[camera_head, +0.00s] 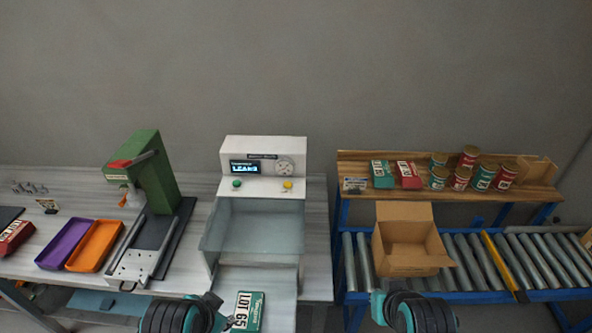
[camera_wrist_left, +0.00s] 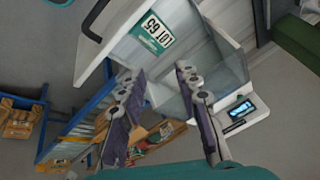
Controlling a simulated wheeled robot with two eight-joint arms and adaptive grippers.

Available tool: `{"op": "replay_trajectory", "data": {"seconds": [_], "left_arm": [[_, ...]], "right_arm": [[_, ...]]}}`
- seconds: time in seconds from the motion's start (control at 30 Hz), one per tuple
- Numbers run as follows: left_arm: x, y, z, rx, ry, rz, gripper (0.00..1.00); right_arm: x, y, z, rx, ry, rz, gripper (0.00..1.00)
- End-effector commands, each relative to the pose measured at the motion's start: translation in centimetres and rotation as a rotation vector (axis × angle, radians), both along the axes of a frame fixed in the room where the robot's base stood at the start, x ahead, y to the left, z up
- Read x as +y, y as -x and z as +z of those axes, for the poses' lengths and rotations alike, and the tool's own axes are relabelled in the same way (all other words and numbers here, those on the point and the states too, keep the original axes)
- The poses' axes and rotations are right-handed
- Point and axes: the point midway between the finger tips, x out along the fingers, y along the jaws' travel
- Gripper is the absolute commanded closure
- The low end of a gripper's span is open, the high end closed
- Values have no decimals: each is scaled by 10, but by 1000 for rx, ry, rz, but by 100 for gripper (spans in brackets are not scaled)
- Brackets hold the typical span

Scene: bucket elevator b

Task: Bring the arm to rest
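My left arm (camera_head: 182,314) shows at the bottom edge of the head view, left of centre, dark and teal. In the left wrist view my left gripper (camera_wrist_left: 156,80) has its two fingers spread apart with nothing between them. It hangs in the air, clear of the bench. My right arm (camera_head: 418,312) shows at the bottom edge, right of centre, as a dark ribbed link. Its fingers are not visible.
A white leak tester (camera_head: 263,187) with a clear chamber stands mid-bench. A teal LOT 65 pack (camera_head: 246,310) lies on its front panel. A green press (camera_head: 156,170), purple tray (camera_head: 64,243) and orange tray (camera_head: 94,245) stand left. An open carton (camera_head: 408,262) sits on the roller conveyor.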

Motion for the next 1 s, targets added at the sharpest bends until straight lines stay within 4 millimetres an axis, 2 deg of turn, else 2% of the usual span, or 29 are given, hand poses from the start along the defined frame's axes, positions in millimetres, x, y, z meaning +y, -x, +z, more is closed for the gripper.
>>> {"op": "replay_trajectory", "data": {"seconds": [0.1, 0.27, 0.3, 0.7, 0.83, 1.0], "left_arm": [[4, -18, 8, -69, 122, 228, 68], [9, -38, 17, -150, 291, 497, 68], [8, -37, -2, -146, 284, 486, 68], [8, -36, -104, -142, 281, 480, 68], [8, -36, -119, -142, 280, 479, 68], [8, -36, -121, -141, 280, 480, 68]], "right_arm": [[0, 0, 0, 0, 0, 0, 100], [0, 0, -3, 0, 0, 0, 100], [0, 0, -20, 0, 0, 0, 100], [0, 0, -122, 0, 0, 0, 100], [0, 0, -137, 0, 0, 0, 100], [0, 0, -139, 0, 0, 0, 100]]}}
